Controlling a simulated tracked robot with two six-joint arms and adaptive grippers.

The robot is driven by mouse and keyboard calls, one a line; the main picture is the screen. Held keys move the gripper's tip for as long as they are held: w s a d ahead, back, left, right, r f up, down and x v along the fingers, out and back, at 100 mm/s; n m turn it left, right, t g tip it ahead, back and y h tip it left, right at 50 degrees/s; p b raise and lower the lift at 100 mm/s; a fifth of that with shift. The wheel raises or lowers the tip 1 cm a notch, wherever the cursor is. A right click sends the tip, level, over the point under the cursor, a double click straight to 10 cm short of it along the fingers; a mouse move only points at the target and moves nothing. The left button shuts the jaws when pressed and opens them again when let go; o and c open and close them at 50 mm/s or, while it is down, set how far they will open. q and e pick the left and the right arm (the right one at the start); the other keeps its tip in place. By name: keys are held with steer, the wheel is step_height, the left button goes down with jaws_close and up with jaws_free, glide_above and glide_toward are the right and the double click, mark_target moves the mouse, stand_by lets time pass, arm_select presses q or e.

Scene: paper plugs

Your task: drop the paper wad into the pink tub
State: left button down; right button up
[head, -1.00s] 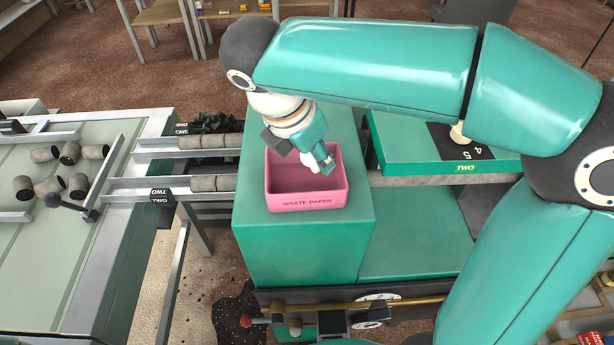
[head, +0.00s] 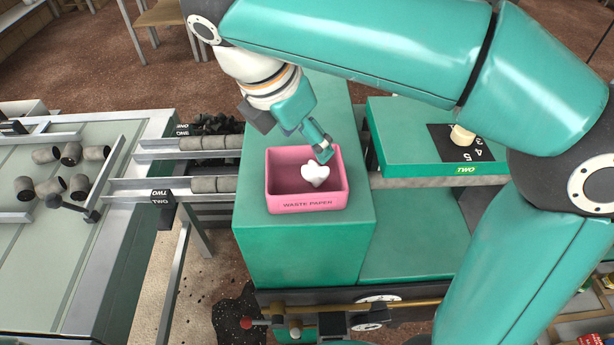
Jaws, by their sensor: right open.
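The pink tub (head: 307,204), labelled WASTE PAPER, stands on top of a green block. The white paper wad (head: 315,175) shows inside the tub's opening, right of its middle; whether it rests on the tub's floor I cannot tell. My right gripper (head: 318,150) is open just above the wad, at the tub's back rim, and appears clear of the wad. Its far finger is partly hidden. My left gripper is not in view.
A green platform (head: 400,150) marked TWO, with a black number plate and a cream knob (head: 462,135), stands to the right. Metal channels with grey cylinders (head: 210,185) run in from the left. A brass rod (head: 350,306) crosses in front, below the tub.

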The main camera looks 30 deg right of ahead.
steer(key=v, duration=0.5)
steer(key=shift+a+r, duration=0.1)
steer(key=shift+r, duration=0.15)
steer(key=shift+s, duration=0.1)
